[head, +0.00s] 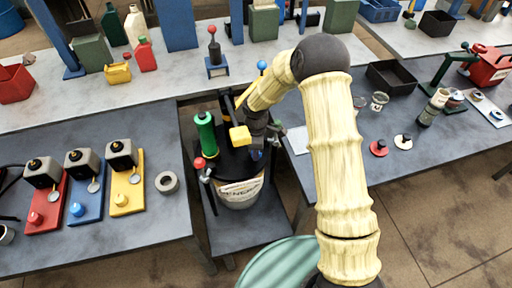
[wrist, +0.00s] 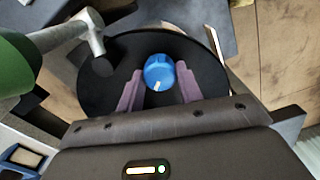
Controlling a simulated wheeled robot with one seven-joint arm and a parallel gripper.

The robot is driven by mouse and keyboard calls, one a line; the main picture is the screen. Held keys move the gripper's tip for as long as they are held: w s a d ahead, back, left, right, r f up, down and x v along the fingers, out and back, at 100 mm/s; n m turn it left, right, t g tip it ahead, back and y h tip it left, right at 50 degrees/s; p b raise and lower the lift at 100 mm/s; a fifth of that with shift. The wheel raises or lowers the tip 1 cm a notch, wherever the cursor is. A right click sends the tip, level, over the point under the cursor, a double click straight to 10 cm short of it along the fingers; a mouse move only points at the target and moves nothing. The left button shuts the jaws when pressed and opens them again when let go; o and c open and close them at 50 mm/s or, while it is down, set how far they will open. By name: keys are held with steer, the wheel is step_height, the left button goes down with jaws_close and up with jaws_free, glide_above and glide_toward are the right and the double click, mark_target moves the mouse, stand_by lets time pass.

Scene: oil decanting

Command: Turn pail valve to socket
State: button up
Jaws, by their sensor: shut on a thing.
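The pail (head: 238,195), white with a printed label and a black lid, stands on a low dark stand between two tables. A blue round knob (wrist: 157,72) with a white mark sits over the black lid (wrist: 112,62) in the wrist view; it looks like the valve. My gripper (wrist: 160,88) is shut on this knob, one purple finger on each side. In the head view my gripper (head: 257,148) is over the right part of the lid and mostly hides the knob. The white mark points towards my gripper's palm. I cannot make out the socket.
A green cylinder (head: 205,133) stands upright on the lid's left, with a red-balled lever (head: 199,163) near it. A grey metal fitting (wrist: 92,38) is close left of my fingers. Left table holds red, blue and yellow bases; right table holds cups and a black tray (head: 391,76).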

steer(key=shift+a+r+n, duration=0.1)
steer(key=shift+n, duration=0.5)
steer(key=o, duration=1)
step_height(320, 180, up, 17)
steer(key=shift+r+b, duration=0.15)
steer(key=shift+b, duration=0.6)
